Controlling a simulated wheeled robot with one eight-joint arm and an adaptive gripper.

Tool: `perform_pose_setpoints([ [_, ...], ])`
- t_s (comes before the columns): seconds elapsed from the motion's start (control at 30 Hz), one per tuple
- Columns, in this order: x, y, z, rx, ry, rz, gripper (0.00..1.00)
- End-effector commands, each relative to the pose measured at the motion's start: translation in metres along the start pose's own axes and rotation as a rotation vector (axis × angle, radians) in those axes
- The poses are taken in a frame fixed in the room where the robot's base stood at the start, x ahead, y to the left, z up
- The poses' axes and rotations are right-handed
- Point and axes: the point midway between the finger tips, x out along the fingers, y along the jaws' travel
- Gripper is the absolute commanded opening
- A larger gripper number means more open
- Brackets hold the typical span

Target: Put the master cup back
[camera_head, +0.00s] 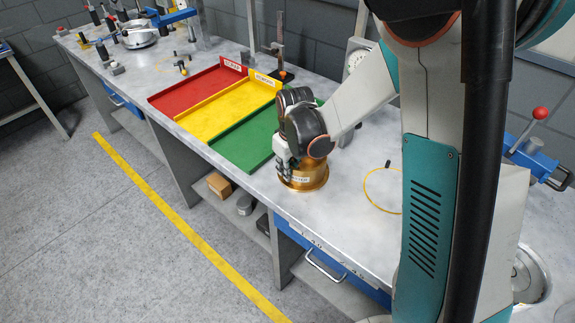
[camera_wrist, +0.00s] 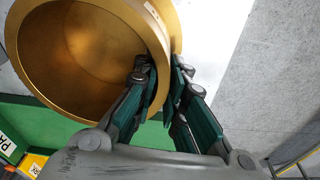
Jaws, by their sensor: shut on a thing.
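The master cup (camera_head: 305,180) is a brass-gold cup with a pale label on its side. In the head view it is at the bench's front edge, right of the green tray; whether it touches the bench I cannot tell. My gripper (camera_head: 287,163) points down at its left side. In the wrist view, the gripper (camera_wrist: 165,75) is shut on the wall of the cup (camera_wrist: 70,45), one finger inside and one outside. The cup's visible interior looks empty. A thin yellow ring (camera_head: 367,193) marks the bench to the right, partly hidden by my arm.
Red (camera_head: 190,92), yellow (camera_head: 225,100) and green (camera_head: 240,142) trays lie side by side on the grey bench (camera_head: 340,215). A dial gauge stand (camera_head: 357,52) stands behind my arm. A blue vise (camera_head: 535,155) with a red-knobbed lever is at the right.

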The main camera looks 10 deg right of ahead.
Motion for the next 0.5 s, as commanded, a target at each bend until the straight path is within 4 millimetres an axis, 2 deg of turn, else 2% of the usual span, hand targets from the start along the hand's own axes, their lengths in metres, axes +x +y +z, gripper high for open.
perform_pose_setpoints([
  [0.27, 0.0024, 0.0002, 0.0001, 0.0, 0.0, 0.001, 0.0],
  [0.3, 0.0021, 0.0001, 0.0, 0.0, 0.0, 0.0, 0.2],
  [0.33, 0.0019, 0.0001, 0.0, 0.0, 0.0, 0.0, 0.27],
  [0.37, 0.0017, 0.0001, 0.0, 0.0, 0.0, 0.0, 0.31],
  [0.5, 0.0016, 0.0001, 0.0, 0.0, 0.0, 0.0, 0.31],
])
